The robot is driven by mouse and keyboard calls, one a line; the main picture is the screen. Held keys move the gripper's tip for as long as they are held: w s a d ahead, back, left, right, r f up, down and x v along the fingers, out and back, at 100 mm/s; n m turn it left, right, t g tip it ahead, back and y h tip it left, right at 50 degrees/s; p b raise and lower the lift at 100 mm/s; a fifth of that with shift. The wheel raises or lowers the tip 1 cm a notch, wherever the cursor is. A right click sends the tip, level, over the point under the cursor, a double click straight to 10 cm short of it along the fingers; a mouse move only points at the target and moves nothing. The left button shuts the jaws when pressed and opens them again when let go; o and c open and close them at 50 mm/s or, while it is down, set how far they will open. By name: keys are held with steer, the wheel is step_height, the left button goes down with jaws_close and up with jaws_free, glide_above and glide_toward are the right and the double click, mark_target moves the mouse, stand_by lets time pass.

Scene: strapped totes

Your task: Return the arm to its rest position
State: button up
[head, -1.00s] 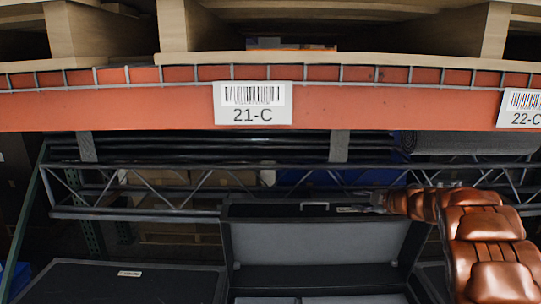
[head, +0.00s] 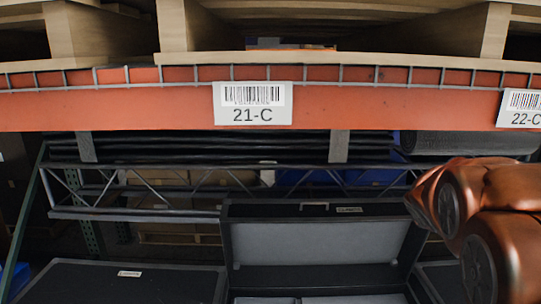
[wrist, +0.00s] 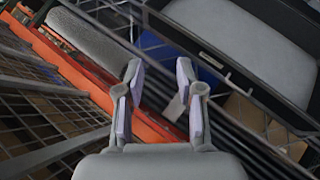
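My gripper (wrist: 160,100) shows in the wrist view with its two fingers apart and nothing between them. In the head view my copper-coloured arm is at the right edge, and the gripper itself cannot be made out there. The black case (head: 226,240) with a grey-lined lid stands open in the lower middle of the head view, its lid raised. The arm is to the right of the lid's upper corner. The case's lid also shows at the upper right of the wrist view (wrist: 240,40).
An orange shelf beam (head: 150,108) with labels 21-C and 22-C crosses above. A grey metal truss (head: 130,214) runs behind the case. A closed black case (head: 120,285) lies at lower left. Wooden pallets (head: 340,20) are at the top.

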steer(key=s+a+f+m+g+y, duration=0.1)
steer(key=s+a+f+g+y, duration=0.1)
steer(key=s+a, duration=0.5)
steer(key=s+a+f+m+g+y, duration=0.1)
steer(key=s+a+f+g, duration=0.4)
steer(key=s, duration=1.3)
steer(key=s+a+f+g+y, duration=0.3)
steer(key=s+a+f, duration=0.3)
steer(key=s+a, duration=0.3)
steer(key=s, duration=0.4)
steer(key=shift+s+f+m+g, duration=0.2)
steer(key=shift+s+m+g, duration=0.1)
steer(key=shift+s+m, duration=0.1)
